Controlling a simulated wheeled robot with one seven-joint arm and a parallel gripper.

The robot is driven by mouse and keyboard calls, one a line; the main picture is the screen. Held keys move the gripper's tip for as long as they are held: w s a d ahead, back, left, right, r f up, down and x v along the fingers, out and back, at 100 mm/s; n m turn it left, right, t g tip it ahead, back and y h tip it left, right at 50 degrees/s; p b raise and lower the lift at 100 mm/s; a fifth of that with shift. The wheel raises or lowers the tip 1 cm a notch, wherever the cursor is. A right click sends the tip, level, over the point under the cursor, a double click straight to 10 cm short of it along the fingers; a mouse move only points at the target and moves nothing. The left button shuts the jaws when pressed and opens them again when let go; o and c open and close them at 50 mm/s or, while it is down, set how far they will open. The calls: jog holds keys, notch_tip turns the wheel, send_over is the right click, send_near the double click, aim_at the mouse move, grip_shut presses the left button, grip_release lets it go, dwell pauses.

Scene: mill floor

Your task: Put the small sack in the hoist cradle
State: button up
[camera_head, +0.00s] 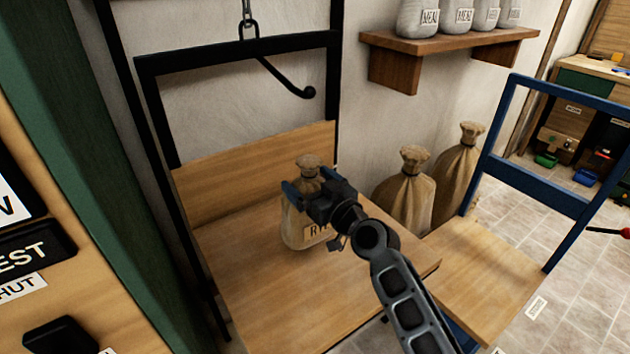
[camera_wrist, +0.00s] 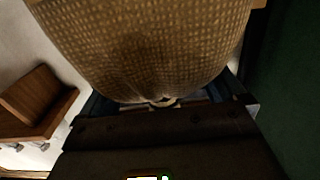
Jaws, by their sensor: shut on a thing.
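The small sack (camera_head: 296,230) is tan burlap with a tied neck and a dark-lettered label partly hidden by my gripper. My gripper (camera_head: 312,186) is shut on it just below the neck, and the sack hangs upright. In the wrist view the sack's weave (camera_wrist: 150,50) fills the upper middle, above my gripper (camera_wrist: 165,101). The hoist cradle (camera_head: 275,310) has a wooden floor, a wooden back board and a black frame hung from a chain hook. The sack is over the cradle floor; whether its bottom touches the floor I cannot tell.
A blue-framed stand (camera_head: 485,275) with a wooden deck stands close at the right. Two large sacks (camera_head: 405,195) stand behind it by the wall. A wall shelf (camera_head: 450,45) holds several grey sacks. A panel with a green edge (camera_head: 75,150) is at the left.

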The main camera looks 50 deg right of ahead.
jog(key=shift+f+b, duration=0.5)
jog(key=shift+f, duration=1.25)
jog(key=o, duration=1.7)
jog(key=shift+c, duration=0.2)
jog(key=b+v, duration=0.4)
jog(key=v, duration=0.8)
jog(key=shift+r, duration=0.15)
